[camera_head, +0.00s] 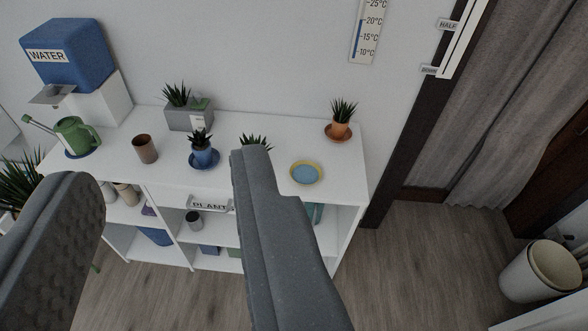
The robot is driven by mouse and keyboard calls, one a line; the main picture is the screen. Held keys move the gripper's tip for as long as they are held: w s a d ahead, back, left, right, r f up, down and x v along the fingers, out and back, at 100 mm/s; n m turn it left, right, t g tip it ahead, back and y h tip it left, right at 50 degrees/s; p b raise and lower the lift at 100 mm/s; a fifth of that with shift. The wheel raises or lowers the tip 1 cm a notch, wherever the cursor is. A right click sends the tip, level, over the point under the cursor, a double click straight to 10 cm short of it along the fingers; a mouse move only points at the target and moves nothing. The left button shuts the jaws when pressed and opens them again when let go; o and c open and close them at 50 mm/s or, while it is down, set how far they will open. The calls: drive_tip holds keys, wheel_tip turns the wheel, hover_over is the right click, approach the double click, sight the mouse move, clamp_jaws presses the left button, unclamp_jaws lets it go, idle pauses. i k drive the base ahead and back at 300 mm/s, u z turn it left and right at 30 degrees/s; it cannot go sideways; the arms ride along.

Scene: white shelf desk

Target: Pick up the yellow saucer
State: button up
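The yellow saucer (306,172) sits on the white shelf desk (343,155), near its right front part. Its rim is yellow and its inside is light blue, perhaps water. My gripper (170,165) is open, with its two dark grey fingers wide apart and nothing seen between them at close range. The right finger stands just left of the saucer in the picture and hides part of a plant behind it. The saucer is apart from the gripper and lies farther away.
On the desk stand a green watering can (77,136), a brown cup (145,149), a blue potted plant (202,150), a grey planter (188,115) and a terracotta potted plant (341,119). A blue water tank (66,55) is back left. Floor right of the desk is clear up to a white bin (540,271).

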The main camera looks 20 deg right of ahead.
sight(304, 173)
drive_tip(key=i, duration=0.9)
drive_tip(key=z, duration=0.05)
